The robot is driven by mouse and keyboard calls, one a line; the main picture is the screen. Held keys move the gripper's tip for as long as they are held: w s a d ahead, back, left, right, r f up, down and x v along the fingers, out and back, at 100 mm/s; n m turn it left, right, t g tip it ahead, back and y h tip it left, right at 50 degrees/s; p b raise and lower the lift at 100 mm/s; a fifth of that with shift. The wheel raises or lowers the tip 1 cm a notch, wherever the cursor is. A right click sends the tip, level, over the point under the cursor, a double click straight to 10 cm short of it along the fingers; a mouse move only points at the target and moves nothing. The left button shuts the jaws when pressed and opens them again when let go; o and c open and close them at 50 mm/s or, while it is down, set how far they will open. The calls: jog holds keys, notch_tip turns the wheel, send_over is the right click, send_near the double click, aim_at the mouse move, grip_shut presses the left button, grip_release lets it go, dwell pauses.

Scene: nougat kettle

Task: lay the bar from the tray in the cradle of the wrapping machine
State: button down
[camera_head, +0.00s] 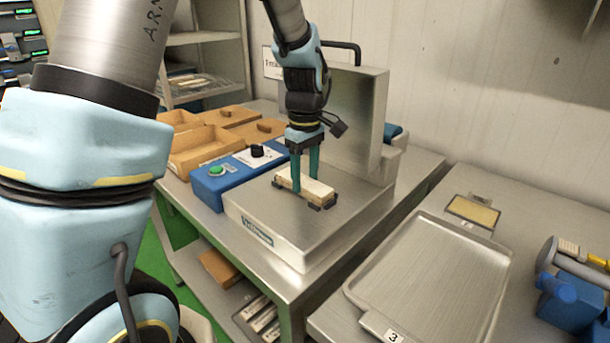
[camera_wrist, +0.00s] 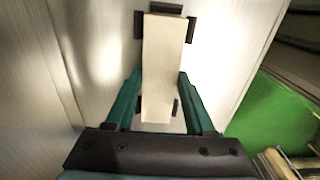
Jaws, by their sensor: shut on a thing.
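The bar (camera_head: 316,189) is a pale, cream-coloured block. It lies in the cradle (camera_head: 319,207) on the metal top of the wrapping machine (camera_head: 290,230), among small black stops. My gripper (camera_head: 305,187) points down with its green fingers shut on the bar, one on each long side. In the wrist view the bar (camera_wrist: 162,60) runs lengthwise between my fingers, with black stops of the cradle (camera_wrist: 139,24) around its far end and at its near end. Whether its underside fully touches the cradle is hard to tell. The tray (camera_head: 435,275) at the right is empty.
A blue control box (camera_head: 222,180) with a green button and black knob stands left of the machine. Wooden boxes (camera_head: 200,150) lie behind it. The machine's tall metal housing (camera_head: 355,115) rises behind my gripper. A blue tool (camera_head: 570,295) lies at the far right.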

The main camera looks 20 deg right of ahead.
dwell(0.3)
grip_release()
dwell(0.4)
dwell(0.3)
jog(key=shift+r+p, duration=3.4)
jog(key=shift+r, duration=0.6)
